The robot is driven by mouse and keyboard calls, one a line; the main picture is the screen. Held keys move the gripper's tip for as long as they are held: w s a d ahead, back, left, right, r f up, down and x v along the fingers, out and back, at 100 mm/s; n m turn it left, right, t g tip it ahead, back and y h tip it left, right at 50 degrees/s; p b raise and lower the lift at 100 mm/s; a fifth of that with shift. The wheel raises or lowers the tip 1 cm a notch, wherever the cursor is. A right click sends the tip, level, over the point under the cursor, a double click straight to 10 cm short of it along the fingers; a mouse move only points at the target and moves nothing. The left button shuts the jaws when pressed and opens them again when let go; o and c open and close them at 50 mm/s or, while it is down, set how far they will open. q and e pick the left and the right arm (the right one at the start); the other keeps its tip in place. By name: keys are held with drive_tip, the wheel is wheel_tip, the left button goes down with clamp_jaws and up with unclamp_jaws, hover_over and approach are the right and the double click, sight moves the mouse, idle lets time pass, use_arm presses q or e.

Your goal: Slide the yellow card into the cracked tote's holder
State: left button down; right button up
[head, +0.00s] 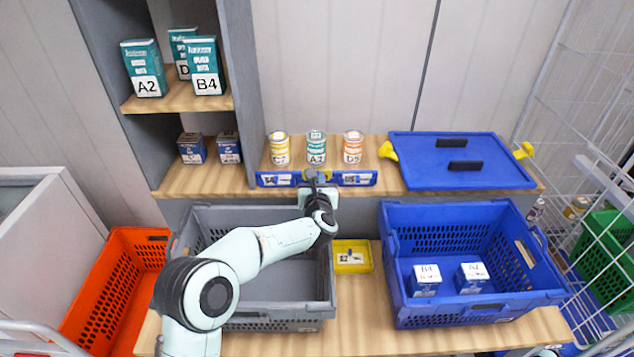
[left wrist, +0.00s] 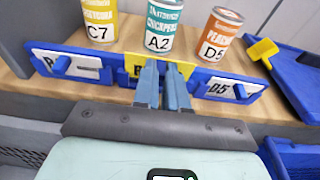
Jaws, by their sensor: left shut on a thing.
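My left gripper (head: 313,178) is at the blue label rail on the shelf's front edge. In the left wrist view its fingers (left wrist: 162,85) are shut on a yellow card (left wrist: 187,68), which stands at the middle of the rail (left wrist: 108,72). The fingers hide much of the card, and I cannot tell whether it is seated in the rail. A grey tote (head: 275,312), a blue tote (head: 420,312) and an orange tote (head: 120,240) are in view. I cannot make out a crack on any of them. My right gripper is not in view.
Three cans (head: 316,148) stand behind the rail. A blue lid (head: 420,175) with yellow clips lies to their right. A small yellow tray (head: 352,268) sits between the grey and blue totes. Two white-topped boxes (head: 425,280) are in the blue tote. A wire cage borders the right.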

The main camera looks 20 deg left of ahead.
use_arm(q)
drive_tip(key=shift+s+d+r+p, duration=0.15)
drive_tip(key=shift+r+p, duration=0.1)
drive_tip(key=shift+r, duration=0.85)
drive_tip(key=shift+s+a+r+p, duration=0.1)
drive_tip(key=shift+r+p, duration=0.15)
drive_tip(key=shift+r, duration=0.85)
